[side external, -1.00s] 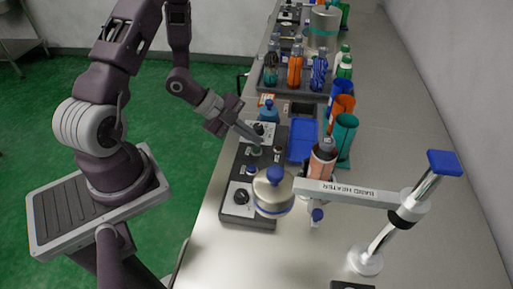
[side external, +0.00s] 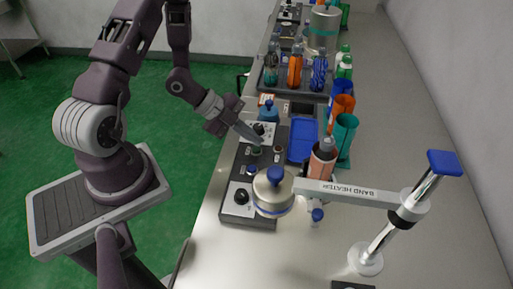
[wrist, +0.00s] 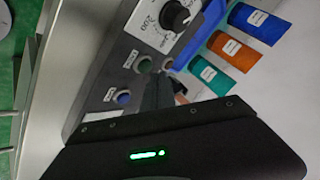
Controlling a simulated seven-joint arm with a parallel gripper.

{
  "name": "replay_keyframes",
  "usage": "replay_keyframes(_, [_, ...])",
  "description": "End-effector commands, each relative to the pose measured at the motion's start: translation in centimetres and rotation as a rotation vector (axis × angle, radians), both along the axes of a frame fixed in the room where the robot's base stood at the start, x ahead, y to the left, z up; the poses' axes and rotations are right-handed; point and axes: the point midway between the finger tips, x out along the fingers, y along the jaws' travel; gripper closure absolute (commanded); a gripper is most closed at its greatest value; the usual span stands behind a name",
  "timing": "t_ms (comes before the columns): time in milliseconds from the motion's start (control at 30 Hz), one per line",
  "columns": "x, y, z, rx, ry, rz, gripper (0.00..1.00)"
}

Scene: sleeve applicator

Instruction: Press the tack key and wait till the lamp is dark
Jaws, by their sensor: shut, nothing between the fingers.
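The dark control box (side external: 240,190) lies along the bench edge. It carries a green key (side external: 256,150) and a blue key (side external: 252,169), which also show in the wrist view as green (wrist: 143,65) and blue (wrist: 123,97). Their labels are too small to read surely, so I cannot tell which is the tack key. A small round lamp (side external: 278,149) sits right of the green key; I see no clear glow. My gripper (side external: 260,143) is shut and empty, its tips low over the panel close to the green key. Contact cannot be told. In the wrist view the fingers (wrist: 159,82) hide part of the panel.
A blue tray (side external: 301,141) and several coloured cups (side external: 345,135) stand right of the box. A bottle rack (side external: 290,88) is behind.

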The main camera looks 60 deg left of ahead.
Motion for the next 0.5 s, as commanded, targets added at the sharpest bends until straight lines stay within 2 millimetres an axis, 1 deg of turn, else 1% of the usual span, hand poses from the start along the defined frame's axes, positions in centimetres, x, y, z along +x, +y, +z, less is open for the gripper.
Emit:
replay_keyframes(200, [-0.02,0.00,-0.76,-0.001,0.001,-0.001,1.00])
replay_keyframes(500, [0.01,0.01,-0.82,0.000,0.000,0.000,1.00])
